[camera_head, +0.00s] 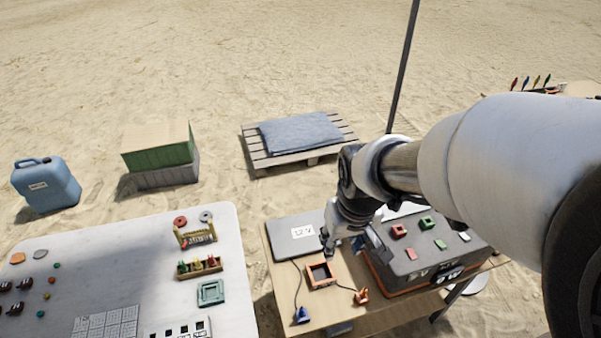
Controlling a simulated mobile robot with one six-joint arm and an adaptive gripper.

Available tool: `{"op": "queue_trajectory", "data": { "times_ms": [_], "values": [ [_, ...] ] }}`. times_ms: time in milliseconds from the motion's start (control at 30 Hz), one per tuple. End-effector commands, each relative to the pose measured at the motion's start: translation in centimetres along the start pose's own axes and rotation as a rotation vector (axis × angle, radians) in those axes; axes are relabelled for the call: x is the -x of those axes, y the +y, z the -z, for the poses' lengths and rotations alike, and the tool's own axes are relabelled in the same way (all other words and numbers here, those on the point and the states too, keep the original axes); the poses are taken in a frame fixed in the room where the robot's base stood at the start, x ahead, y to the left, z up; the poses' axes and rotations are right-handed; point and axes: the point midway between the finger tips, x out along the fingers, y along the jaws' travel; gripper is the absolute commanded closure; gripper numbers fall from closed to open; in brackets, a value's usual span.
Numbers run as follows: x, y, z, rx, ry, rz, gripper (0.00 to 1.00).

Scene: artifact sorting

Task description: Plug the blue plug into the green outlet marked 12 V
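The blue plug (301,315) lies near the front edge of the wooden table, with a dark cord running back from it. A dark grey box (395,268) at the table's right carries a raised green outlet (426,223) and a raised red outlet (398,231). White labels on the box's front are too small to read surely. My gripper (330,243) hangs over the back of the table, left of the box and behind the blue plug, apart from the plug. Its fingers are small and dark, so I cannot tell whether they are open.
An orange plug (361,296) with a cord lies right of the blue plug. An orange square tray (320,275) sits between the gripper and the plugs. A grey case (283,237) with a white label lies at the back left. A white table (120,250) holds several small objects.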

Motion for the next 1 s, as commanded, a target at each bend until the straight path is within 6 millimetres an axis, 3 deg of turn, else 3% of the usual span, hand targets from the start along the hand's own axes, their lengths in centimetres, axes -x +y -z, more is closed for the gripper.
{"op": "queue_trajectory", "data": {
  "times_ms": [33,233,400,500,600,833,1000],
  "values": [
    [-2.4,-0.6,0.8,0.023,-0.032,0.006,0.64],
    [-11.7,-3.0,2.8,0.114,-0.107,0.023,0.64],
    [-19.9,-5.3,2.2,0.186,-0.165,0.035,0.64],
    [-23.6,-6.2,1.3,0.216,-0.189,0.040,0.64],
    [-26.1,-6.8,0.5,0.237,-0.205,0.043,0.64],
    [-29.1,-7.2,-0.4,0.250,-0.214,0.045,0.64],
    [-32.8,-7.2,-1.3,0.250,-0.216,0.045,0.64]
  ]
}}
